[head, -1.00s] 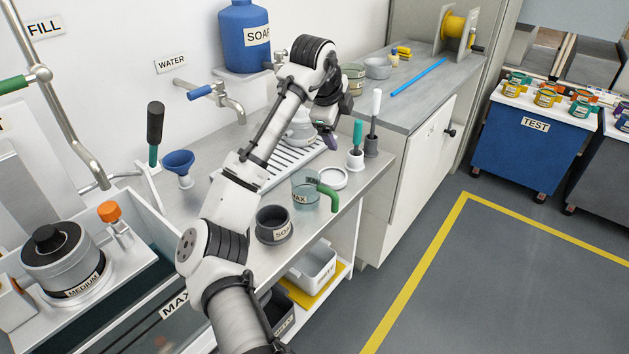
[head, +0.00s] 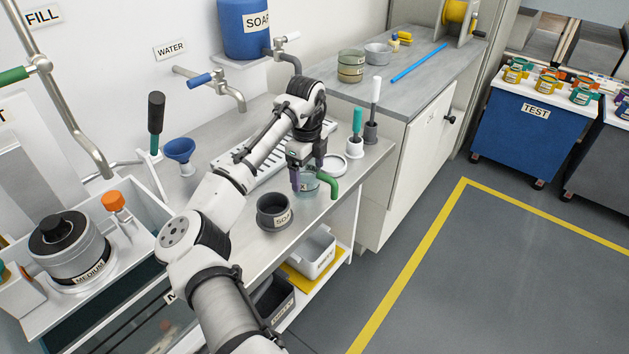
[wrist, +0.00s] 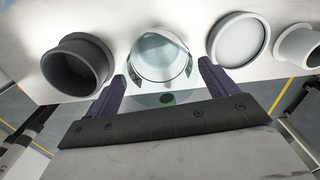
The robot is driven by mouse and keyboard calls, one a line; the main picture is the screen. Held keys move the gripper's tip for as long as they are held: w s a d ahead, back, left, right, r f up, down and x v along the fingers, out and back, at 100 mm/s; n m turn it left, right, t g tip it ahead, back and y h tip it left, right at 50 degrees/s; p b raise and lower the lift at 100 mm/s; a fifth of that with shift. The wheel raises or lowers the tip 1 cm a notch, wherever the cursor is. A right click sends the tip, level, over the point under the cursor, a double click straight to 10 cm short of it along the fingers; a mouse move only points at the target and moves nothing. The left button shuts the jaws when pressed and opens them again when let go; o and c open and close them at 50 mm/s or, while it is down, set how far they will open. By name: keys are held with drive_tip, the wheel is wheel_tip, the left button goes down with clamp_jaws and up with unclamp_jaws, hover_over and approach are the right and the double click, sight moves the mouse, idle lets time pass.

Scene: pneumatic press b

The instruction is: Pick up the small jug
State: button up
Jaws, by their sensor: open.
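The small jug is a clear glass vessel (head: 309,186) with a green handle (head: 328,187), standing on the steel counter near its front edge. In the wrist view the jug (wrist: 160,52) is upright, just beyond the fingertips and centred between them. In the wrist view my gripper (wrist: 160,76) is empty. I cannot tell whether the fingers touch the jug.
A dark soap pot (head: 274,212) stands close on the left. A white round dish (head: 333,163) and brushes in holders, one white (head: 355,147) and one dark (head: 370,132), stand behind to the right. A drip grate (head: 240,153) lies behind.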

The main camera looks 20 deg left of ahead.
sight(310, 181)
wheel_tip(310, 181, down, 4)
drive_tip(key=shift+w+d+f+p, duration=0.1)
drive_tip(key=shift+d+p, duration=0.05)
drive_tip(key=shift+p, duration=0.25)
drive_tip(key=c, duration=1.1)
